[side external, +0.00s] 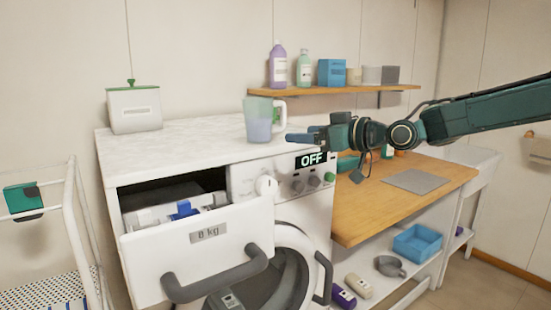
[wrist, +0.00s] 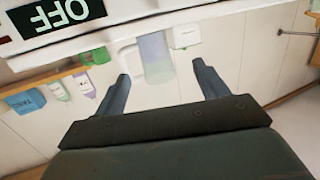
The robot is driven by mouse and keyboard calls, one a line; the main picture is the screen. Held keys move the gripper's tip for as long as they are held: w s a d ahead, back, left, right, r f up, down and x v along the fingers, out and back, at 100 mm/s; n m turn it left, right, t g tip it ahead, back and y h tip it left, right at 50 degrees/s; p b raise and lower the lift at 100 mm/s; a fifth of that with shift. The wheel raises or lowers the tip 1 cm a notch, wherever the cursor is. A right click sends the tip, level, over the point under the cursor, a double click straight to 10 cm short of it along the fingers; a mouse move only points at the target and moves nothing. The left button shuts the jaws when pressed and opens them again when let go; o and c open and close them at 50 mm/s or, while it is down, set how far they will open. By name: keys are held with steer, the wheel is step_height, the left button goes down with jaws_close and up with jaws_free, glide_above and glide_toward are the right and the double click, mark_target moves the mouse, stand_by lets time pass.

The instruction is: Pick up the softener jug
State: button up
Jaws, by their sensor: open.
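The softener jug (side external: 258,124) is a translucent jug with bluish-lilac liquid and a white handle. It stands upright on the marbled top of the washing machine, near its right end, handle to the right. My gripper (side external: 292,138) is open and empty, level and low beside the jug, pointing left at it. In the wrist view, which is upside down, the jug (wrist: 154,58) appears between my fingertips (wrist: 160,72) but beyond them. Its handle lies near the left finger. I see no contact.
A white canister with green lid (side external: 134,108) stands on the left of the machine top. The washer's drawer (side external: 208,238) is pulled open. A wall shelf (side external: 340,88) holds bottles, a blue box and cups. A wooden counter (side external: 405,205) is at right.

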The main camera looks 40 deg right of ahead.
mark_target(269, 124)
steer(key=w, duration=0.1)
steer(key=w+t, duration=0.1)
steer(key=w, duration=0.1)
steer(key=shift+w+d+r, duration=0.25)
steer(key=shift+d, duration=0.05)
steer(key=shift+w, duration=0.1)
steer(key=shift+x, duration=4.15)
steer(key=shift+w+a+r, duration=0.1)
steer(key=shift+r, duration=0.05)
steer(key=shift+x, duration=2.5)
steer(key=shift+r, duration=0.1)
steer(key=c, duration=0.9)
